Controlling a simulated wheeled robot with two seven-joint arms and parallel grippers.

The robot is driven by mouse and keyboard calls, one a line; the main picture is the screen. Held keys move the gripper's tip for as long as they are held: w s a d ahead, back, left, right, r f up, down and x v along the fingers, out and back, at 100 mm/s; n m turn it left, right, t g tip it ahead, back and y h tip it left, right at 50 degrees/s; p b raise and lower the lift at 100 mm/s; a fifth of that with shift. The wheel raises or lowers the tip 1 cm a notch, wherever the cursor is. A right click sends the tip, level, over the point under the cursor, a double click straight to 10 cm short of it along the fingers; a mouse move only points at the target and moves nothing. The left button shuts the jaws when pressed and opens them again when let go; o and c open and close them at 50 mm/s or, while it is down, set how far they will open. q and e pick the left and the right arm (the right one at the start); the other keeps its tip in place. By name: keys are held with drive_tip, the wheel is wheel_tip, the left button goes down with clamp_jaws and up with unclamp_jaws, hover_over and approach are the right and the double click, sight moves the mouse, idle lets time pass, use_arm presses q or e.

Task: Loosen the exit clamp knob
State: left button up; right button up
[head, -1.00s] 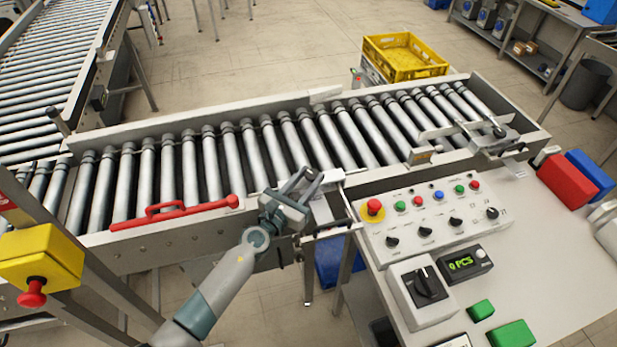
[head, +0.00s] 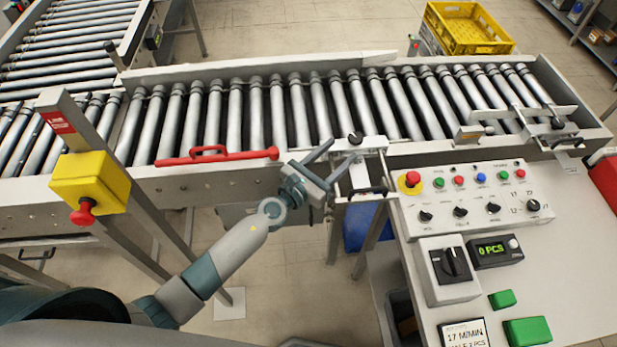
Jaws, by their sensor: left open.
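A black knob (head: 356,138) sits on a pale clamp bracket at the near rail of the roller conveyor, in the middle of the head view. Another black knob (head: 557,123) sits on a metal bracket at the conveyor's right end. The frames do not label which one is the exit clamp's. My left gripper (head: 343,154) is open and empty, its fingers pointing up and right just left of the middle knob. I cannot tell whether a finger touches the bracket. My right gripper is not in view.
A red handle (head: 217,156) lies along the near rail. A control panel (head: 470,200) with buttons and dials stands at right. A yellow stop box (head: 90,182) on a post stands at left. The visible rollers (head: 254,115) are bare. A yellow crate (head: 466,28) is behind.

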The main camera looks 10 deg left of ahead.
use_arm(q)
drive_tip(key=b+v, duration=0.1)
drive_tip(key=v, duration=1)
drive_tip(key=shift+s+a+f, duration=0.1)
